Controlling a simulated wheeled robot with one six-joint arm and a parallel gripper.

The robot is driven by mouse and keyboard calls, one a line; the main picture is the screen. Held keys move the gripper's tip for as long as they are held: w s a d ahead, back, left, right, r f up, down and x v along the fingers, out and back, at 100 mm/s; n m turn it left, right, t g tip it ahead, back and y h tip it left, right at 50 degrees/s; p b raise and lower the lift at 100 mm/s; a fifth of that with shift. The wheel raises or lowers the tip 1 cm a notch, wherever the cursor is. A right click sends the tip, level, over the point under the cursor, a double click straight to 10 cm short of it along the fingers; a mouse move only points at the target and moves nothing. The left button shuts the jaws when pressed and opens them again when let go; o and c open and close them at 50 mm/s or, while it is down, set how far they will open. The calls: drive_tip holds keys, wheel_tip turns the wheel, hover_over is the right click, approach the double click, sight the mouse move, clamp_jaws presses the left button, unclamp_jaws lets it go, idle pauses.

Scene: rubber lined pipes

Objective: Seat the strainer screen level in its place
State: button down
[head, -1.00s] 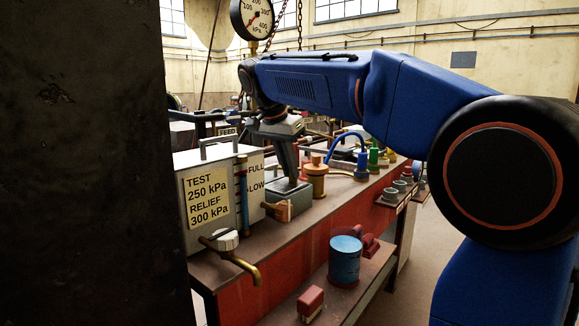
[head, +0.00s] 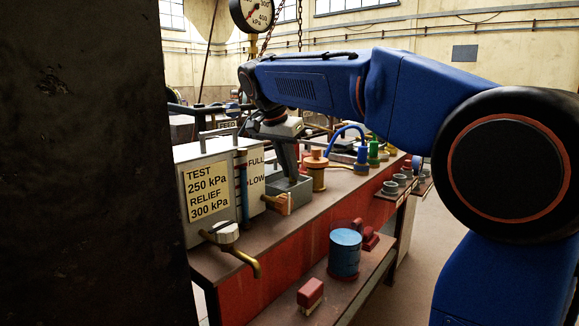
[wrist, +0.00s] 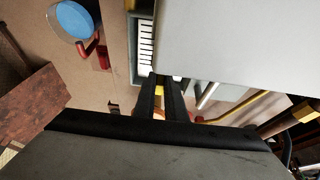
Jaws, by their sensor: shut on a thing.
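My gripper (wrist: 160,80) has its black fingers closed on a small yellow piece (wrist: 160,90), which appears to be the grip of the strainer screen. The screen (wrist: 146,45) shows in the wrist view as a pale panel with dark slots, inside the wall of a grey box. In the head view the fingers reach down into this open grey box (head: 292,195) on the bench. The screen is hidden there, and I cannot tell whether it lies level or touches its seat.
A white tank (head: 205,195) labelled TEST 250 kPa stands close left of the box, with a brass tap (head: 240,258) in front. A tan-capped fitting (head: 315,172) stands close right. A blue can (head: 345,253) and red block (head: 310,295) sit on the lower shelf.

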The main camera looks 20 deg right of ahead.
drive_tip(key=shift+f, duration=1)
drive_tip(key=c, duration=1.7)
unclamp_jaws()
drive_tip(key=shift+c, duration=0.2)
drive_tip(key=v, duration=1.7)
drive_tip(key=shift+a, duration=0.2)
drive_tip(key=shift+s+r, duration=0.1)
drive_tip(key=shift+r, duration=0.05)
